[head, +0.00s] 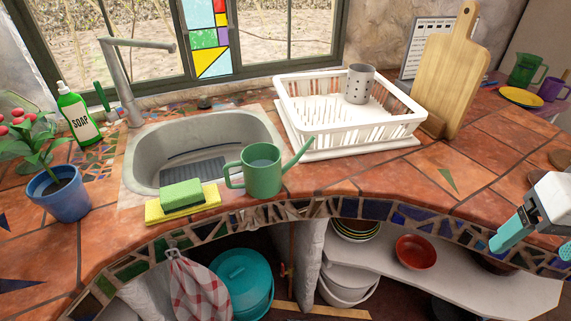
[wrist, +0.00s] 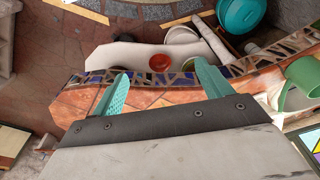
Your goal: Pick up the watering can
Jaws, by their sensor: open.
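The green watering can (head: 261,170) stands upright on the tiled counter, in front of the sink's right side. Its handle is on the left and its spout points up to the right. In the wrist view part of the can (wrist: 304,78) shows at the right edge, cut off by the frame. My gripper (head: 508,238) is at the far right in the head view, well apart from the can. In the wrist view its two teal fingers (wrist: 160,90) are spread with nothing between them.
A green-and-yellow sponge (head: 182,198) lies left of the can. The sink (head: 150,135) and white dish rack (head: 300,150) stand behind it. A potted plant is at left. Counter tiles (head: 400,175) right of the can are clear. A red bowl (head: 415,252) sits on the shelf below.

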